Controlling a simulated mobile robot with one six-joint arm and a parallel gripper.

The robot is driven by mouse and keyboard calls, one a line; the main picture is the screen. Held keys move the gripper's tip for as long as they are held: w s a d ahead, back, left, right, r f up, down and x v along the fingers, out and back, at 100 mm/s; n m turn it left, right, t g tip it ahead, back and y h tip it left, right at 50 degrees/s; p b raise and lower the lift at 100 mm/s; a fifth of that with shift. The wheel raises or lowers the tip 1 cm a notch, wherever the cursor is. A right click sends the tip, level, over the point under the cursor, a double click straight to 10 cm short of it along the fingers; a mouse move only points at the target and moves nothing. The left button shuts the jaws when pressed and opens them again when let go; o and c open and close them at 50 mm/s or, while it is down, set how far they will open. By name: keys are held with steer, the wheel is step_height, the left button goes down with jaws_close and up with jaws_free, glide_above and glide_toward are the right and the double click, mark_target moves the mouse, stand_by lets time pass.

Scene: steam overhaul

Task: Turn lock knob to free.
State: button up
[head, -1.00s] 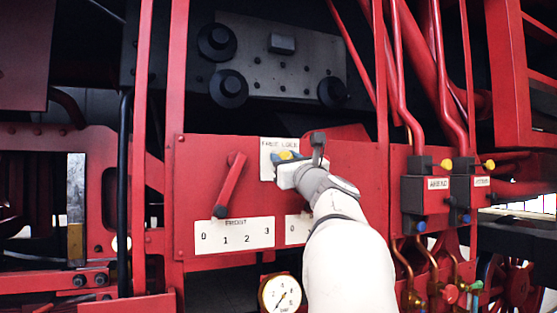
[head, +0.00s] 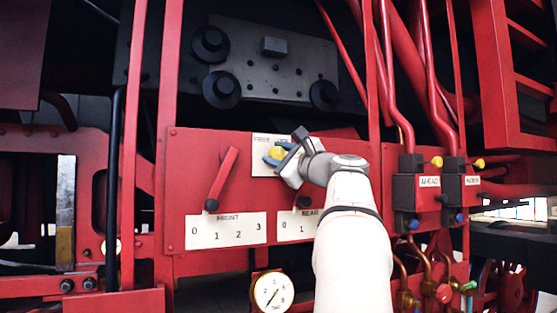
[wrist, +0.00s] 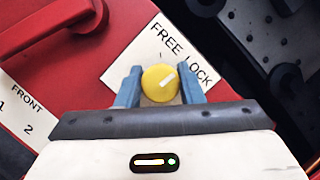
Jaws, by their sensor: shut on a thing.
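The lock knob (wrist: 160,83) is round and yellow with a white pointer line. It sits on a white plate (wrist: 135,68) marked FREE and LOCK. The pointer aims between the two words, somewhat toward LOCK. My gripper (wrist: 160,88) is shut on the knob, with one blue finger on each side of it.
A red lever (head: 222,178) stands left of the plate, above a FRONT scale (head: 226,230). A REAR scale (head: 296,226) is partly behind my arm. A pressure gauge (head: 272,291) hangs below. Valve blocks with pipes (head: 408,190) stand to the right.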

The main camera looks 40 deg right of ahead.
steer(key=n+g, duration=0.1)
steer(key=n, duration=0.1)
steer(key=n+y, duration=0.1)
steer(key=n, duration=0.2)
steer(key=shift+r+n+g, duration=0.1)
steer(key=shift+n+g, duration=0.2)
steer(key=shift+g, duration=0.1)
steer(key=n+g+p, duration=0.1)
steer(key=n, duration=0.4)
steer(key=shift+g+y+p, duration=0.3)
steer(key=shift+g+p, duration=0.1)
steer(key=o, duration=1)
steer(key=shift+c, duration=0.2)
steer(key=shift+s+d+f, duration=0.1)
steer(key=shift+s+f, duration=0.1)
steer(key=shift+s, duration=0.3)
steer(key=s+d+b, duration=0.1)
steer(key=s+b, duration=0.1)
steer(key=s, duration=0.4)
steer(key=shift+s+r, duration=0.2)
steer(key=shift+s, duration=0.2)
steer(key=shift+w, duration=0.1)
